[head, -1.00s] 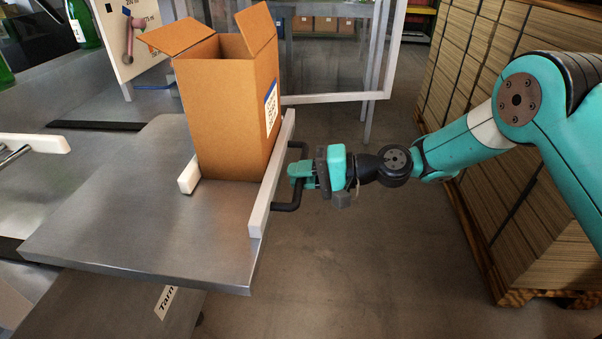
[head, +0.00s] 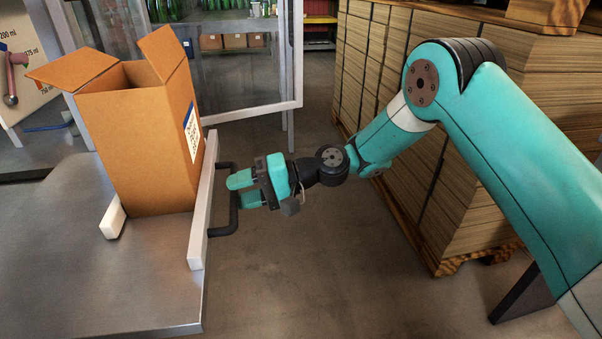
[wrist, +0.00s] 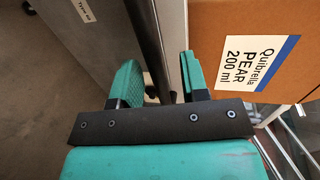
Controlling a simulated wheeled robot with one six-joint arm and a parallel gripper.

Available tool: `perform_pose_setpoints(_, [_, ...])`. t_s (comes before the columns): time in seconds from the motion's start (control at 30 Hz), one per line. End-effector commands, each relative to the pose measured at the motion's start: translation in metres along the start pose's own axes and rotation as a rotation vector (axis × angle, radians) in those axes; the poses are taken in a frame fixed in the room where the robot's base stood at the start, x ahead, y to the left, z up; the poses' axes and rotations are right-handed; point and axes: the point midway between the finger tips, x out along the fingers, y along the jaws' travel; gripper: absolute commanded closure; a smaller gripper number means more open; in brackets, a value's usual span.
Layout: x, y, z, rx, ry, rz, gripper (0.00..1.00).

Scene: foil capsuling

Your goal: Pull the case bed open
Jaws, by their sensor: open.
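The case bed (head: 150,290) is a grey metal plate with white rails, at the left in the head view. A black handle (head: 235,205) stands out from its right rail (head: 203,205). My gripper (head: 245,190) is open at the handle, its green fingers apart. In the wrist view the handle bar (wrist: 150,45) runs between the two fingers (wrist: 158,82) in the picture; I cannot tell whether either touches it. An open cardboard case (head: 145,150) stands upright on the bed between the rails. Its label (wrist: 256,60) reads "Quibrella PEAR 200 ml".
Stacked cardboard on a wooden pallet (head: 450,262) stands at the right, behind my arm. A metal-framed clear panel (head: 245,70) stands behind the case. Bare floor (head: 300,290) is free to the right of the bed.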

Motion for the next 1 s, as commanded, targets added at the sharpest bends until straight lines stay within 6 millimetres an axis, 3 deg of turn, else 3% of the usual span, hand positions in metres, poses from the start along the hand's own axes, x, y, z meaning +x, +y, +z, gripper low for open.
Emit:
perform_pose_setpoints(0.1, [-0.034,0.0,-0.001,0.002,0.005,0.0,0.59])
perform_pose_setpoints(0.3, [-0.084,0.001,0.0,0.003,0.003,0.001,0.59])
perform_pose_setpoints(0.5, [-0.119,0.001,0.0,0.003,0.001,0.0,0.59])
perform_pose_setpoints(0.7, [-0.133,0.001,0.001,0.002,-0.003,0.0,0.59])
perform_pose_setpoints(1.0, [-0.133,0.0,0.001,0.002,-0.004,0.001,0.59])
